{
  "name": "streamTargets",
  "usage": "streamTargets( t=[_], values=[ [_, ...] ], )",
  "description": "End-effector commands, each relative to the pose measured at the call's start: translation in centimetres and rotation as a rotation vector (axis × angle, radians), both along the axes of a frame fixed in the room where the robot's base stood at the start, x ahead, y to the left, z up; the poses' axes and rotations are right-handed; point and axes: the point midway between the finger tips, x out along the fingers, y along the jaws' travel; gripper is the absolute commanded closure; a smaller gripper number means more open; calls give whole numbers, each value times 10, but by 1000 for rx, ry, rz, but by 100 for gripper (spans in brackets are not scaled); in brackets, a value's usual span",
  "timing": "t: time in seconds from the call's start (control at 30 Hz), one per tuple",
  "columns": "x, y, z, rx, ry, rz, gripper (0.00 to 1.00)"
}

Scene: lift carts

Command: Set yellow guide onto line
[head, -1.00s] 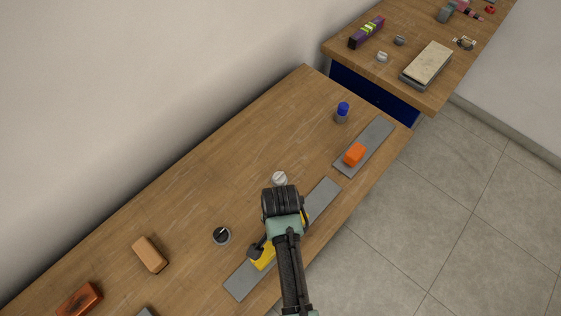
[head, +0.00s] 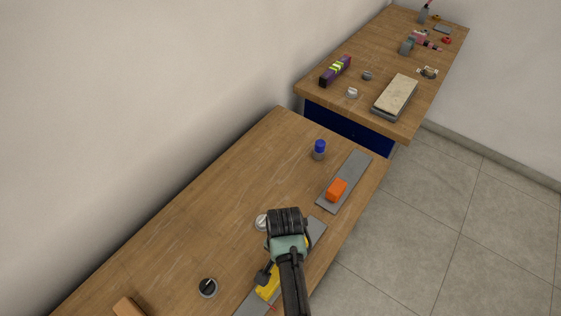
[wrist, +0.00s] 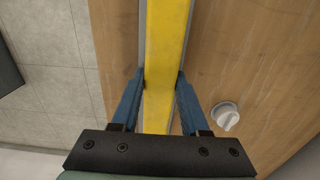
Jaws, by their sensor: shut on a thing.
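The yellow guide (head: 268,287) is a long yellow bar with a dark knob near its near end. It lies along a grey strip (head: 317,231) at the table's right edge, mostly hidden under my arm. In the wrist view the yellow guide (wrist: 165,50) runs straight up between my blue fingers, with thin grey strip edges on both sides. My gripper (wrist: 161,86) is shut on it. I cannot tell whether the guide touches the strip or hovers just above it. No separate line can be made out.
A white round knob (head: 262,222) and a dark round dial (head: 207,288) sit left of the strip. Ahead are an orange block (head: 337,190) on another grey strip (head: 356,168) and a blue-capped cylinder (head: 319,149). A second table (head: 330,100) stands beyond. Tiled floor lies to the right.

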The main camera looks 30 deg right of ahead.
Motion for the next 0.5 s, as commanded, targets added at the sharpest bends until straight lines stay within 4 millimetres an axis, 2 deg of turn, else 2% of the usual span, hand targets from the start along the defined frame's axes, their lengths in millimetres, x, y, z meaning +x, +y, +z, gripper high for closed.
streamTargets(
  t=[0.03,0.2,0.5],
  values=[
    [0,0,0,-1,0,-3,53],
    [0,0,0,-1,0,-2,25],
    [0,0,1,-1,0,-1,25]
  ],
)
